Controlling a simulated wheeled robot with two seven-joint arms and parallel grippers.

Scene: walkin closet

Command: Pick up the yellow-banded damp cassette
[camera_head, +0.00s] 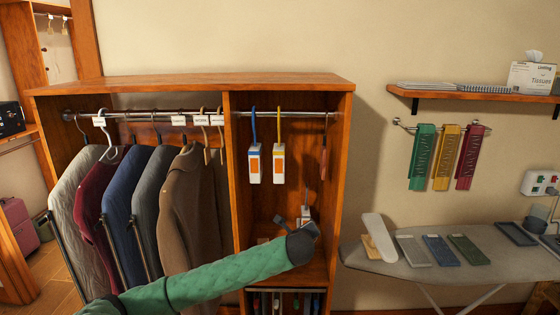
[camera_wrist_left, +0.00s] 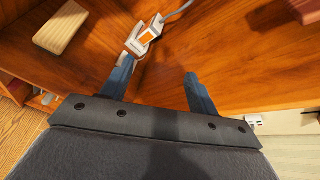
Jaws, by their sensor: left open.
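A white cassette with a yellow band and orange label (camera_head: 279,163) hangs by a yellow hook from the rail in the wardrobe's right bay. Beside it on the left hangs a similar cassette with a blue band and hook (camera_head: 254,164). A third white cassette with a grey hook (camera_head: 305,214) is lower, near the bay floor; it appears in the left wrist view (camera_wrist_left: 146,37) with an orange label. My left gripper (camera_wrist_left: 160,84) is open and empty, low in the bay below the hanging cassettes. The third cassette overlaps one fingertip; contact is unclear. My right gripper is out of view.
Several garments (camera_head: 125,205) hang in the left bay, beyond the wooden divider (camera_head: 231,130). A tan block (camera_wrist_left: 60,27) lies on the bay floor. An ironing board (camera_head: 390,262) with flat cassettes stands right. The wardrobe's right side panel (camera_head: 341,160) bounds the bay.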

